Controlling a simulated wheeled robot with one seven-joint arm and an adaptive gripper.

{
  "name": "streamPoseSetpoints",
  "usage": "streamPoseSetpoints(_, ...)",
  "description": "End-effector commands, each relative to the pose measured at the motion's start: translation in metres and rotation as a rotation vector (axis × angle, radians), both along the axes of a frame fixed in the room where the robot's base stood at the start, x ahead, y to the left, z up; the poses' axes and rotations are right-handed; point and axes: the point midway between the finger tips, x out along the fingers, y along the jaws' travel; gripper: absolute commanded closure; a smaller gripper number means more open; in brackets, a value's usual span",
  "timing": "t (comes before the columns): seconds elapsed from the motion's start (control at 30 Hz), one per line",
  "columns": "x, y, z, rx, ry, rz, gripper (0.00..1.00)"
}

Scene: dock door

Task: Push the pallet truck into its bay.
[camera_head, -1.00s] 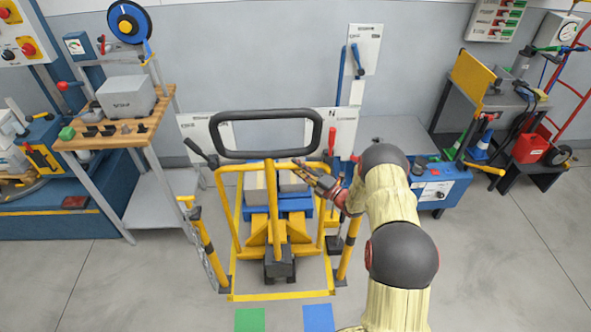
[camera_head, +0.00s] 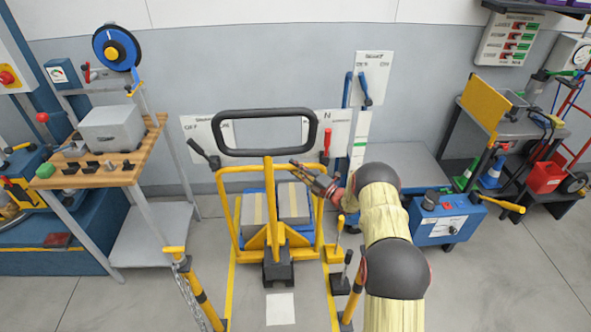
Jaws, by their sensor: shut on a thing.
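The pallet truck (camera_head: 276,240) is yellow, with a black loop handle (camera_head: 266,113) on top. Two grey boxes with tan stripes (camera_head: 293,204) sit on its blue part, in front of the wall. My gripper (camera_head: 298,166) is at the truck's upper yellow rail, right of its centre post, and is shut on it; the exact contact is small and hard to see. Yellow floor lines (camera_head: 231,285) run along both sides of the bay, and the truck stands between them. The truck's front end is hidden behind its frame and load.
A yellow post with a chain (camera_head: 199,292) stands front left. Yellow and black levers (camera_head: 340,285) stand close on the right. A wooden-topped bench (camera_head: 123,172) is at left, a blue machine (camera_head: 445,222) at right. A white floor patch (camera_head: 280,309) lies behind the truck on clear floor.

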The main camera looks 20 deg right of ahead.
Motion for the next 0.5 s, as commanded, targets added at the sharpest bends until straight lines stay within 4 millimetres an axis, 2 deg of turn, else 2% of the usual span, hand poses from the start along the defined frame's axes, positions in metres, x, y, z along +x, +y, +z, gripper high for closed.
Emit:
streamPoseSetpoints(0.33, 0.0018, -0.0015, -0.0002, 0.0, 0.002, -0.004, 1.0)
streamPoseSetpoints(0.37, 0.0018, -0.0015, -0.0002, -0.001, 0.002, -0.004, 0.79)
streamPoseSetpoints(0.5, 0.0016, -0.0013, -0.0001, 0.0, 0.002, -0.003, 0.71)
